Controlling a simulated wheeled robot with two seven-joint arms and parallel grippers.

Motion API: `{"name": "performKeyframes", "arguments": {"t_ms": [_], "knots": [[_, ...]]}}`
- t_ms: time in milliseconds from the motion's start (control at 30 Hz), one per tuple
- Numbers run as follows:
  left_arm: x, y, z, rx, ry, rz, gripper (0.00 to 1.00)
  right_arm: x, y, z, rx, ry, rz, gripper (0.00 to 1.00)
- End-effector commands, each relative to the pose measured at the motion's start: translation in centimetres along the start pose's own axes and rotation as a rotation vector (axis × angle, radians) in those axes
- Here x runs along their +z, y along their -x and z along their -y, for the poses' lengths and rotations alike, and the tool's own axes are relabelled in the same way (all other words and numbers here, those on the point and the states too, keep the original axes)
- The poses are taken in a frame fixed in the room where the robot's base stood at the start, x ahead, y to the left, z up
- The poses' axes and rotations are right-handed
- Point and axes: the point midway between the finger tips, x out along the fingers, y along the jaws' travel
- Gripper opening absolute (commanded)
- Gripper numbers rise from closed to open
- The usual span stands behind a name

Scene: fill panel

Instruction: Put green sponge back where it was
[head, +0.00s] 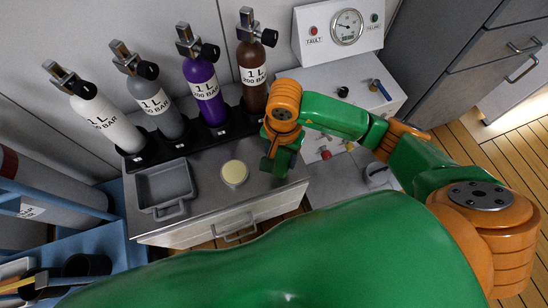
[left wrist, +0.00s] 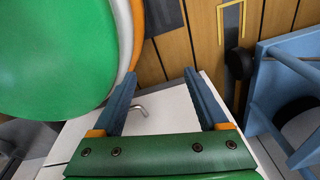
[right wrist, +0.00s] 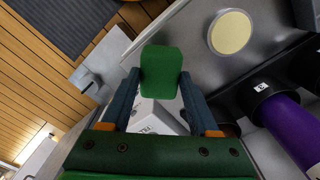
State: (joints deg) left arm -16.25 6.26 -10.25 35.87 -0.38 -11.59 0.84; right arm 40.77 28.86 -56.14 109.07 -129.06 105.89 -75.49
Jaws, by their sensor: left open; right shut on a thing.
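The green sponge (right wrist: 161,70) is a small block between the two fingers of my right gripper (right wrist: 159,78), which is shut on it. In the head view my right gripper (head: 276,160) is over the right part of the steel worktop (head: 208,207); the gap between sponge and worktop cannot be judged. A round pale yellow sponge or pad (head: 234,173) lies on the worktop to the left of it, and it also shows in the right wrist view (right wrist: 230,32). My left gripper (left wrist: 160,76) is open and empty, over a white surface and the wooden floor.
A grey tray (head: 165,186) with a handle is on the worktop's left. White (head: 103,119), grey (head: 158,103), purple (head: 205,92) and brown (head: 253,78) gas bottles stand in a black rack behind. A gauge panel (head: 340,33) is at the back right.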

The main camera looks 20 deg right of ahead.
Motion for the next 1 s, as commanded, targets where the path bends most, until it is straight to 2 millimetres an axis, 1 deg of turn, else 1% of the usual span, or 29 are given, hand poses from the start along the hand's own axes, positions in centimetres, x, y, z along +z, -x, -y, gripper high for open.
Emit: {"name": "performKeyframes", "arguments": {"t_ms": [33, 133, 233, 300, 400, 633, 767, 800, 900, 1000], "knots": [[-0.3, -0.9, 0.1, -0.003, 0.002, -0.009, 0.77, -0.4, -1.5, 0.7, 0.001, -0.004, 0.003, 0.09], [-1.1, -1.4, 0.6, -0.011, 0.005, -0.023, 0.77, -1.3, -3.0, 1.7, 0.000, -0.002, 0.001, 0.09], [-1.1, -1.8, 1.0, -0.018, 0.007, -0.026, 0.77, -1.9, -4.0, 2.4, 0.001, -0.002, 0.001, 0.09], [-1.1, -2.3, 1.3, -0.024, 0.009, -0.027, 0.77, -1.9, -5.6, 2.5, 0.002, -0.001, 0.002, 0.09], [-1.0, -2.5, 1.9, -0.034, 0.012, -0.028, 0.77, -2.0, -6.9, 2.5, 0.001, 0.000, 0.000, 0.09], [-1.1, -2.3, 2.1, -0.037, 0.012, -0.031, 0.77, -2.0, -6.9, 2.5, 0.000, 0.000, -0.001, 0.09], [-1.2, -2.8, 1.9, -0.034, 0.012, -0.030, 0.77, -2.0, -7.3, 2.5, 0.000, 0.000, -0.002, 0.09], [-1.4, -2.7, 1.8, -0.033, 0.012, -0.033, 0.77, -2.0, -7.2, 2.5, 0.000, 0.000, -0.002, 0.67], [-1.8, -2.5, 1.7, -0.031, 0.011, -0.044, 0.77, -2.0, -7.1, 2.5, 0.000, 0.000, -0.001, 0.91], [-1.9, -2.5, 1.6, -0.029, 0.011, -0.045, 0.77, -2.0, -7.1, 2.5, 0.000, -0.001, -0.001, 0.91]]}}
